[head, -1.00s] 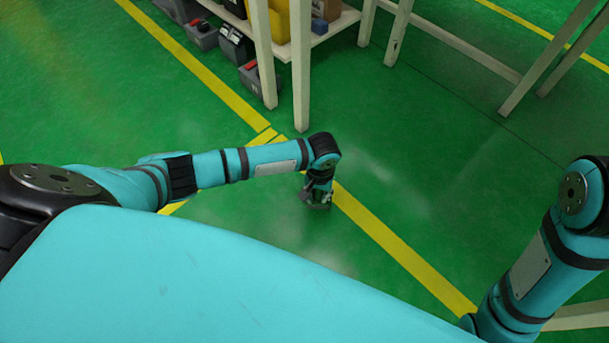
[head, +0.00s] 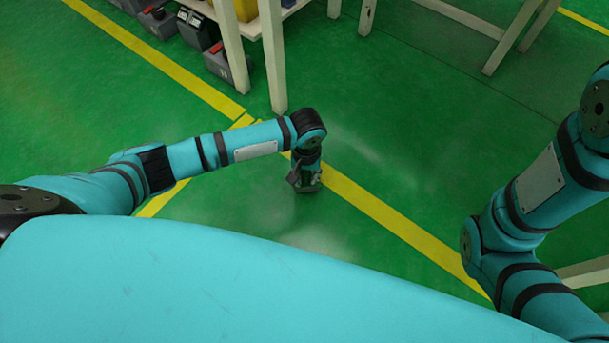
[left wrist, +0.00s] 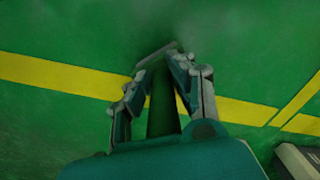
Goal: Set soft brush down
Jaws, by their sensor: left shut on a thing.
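My left gripper (head: 305,177) hangs pointing down over the green floor, beside a yellow line, in the head view. In the left wrist view my left gripper (left wrist: 155,82) has its two fingers on either side of a dark, narrow object, which I take to be the soft brush (left wrist: 163,108). The fingers are shut on it. Its far end is dark and blurred, so bristles cannot be made out. My right arm shows at the right of the head view, but its gripper is out of frame.
Another pale frame (head: 508,38) stands at the back right. Yellow lines (head: 380,212) cross the green floor. The floor around my left gripper is clear.

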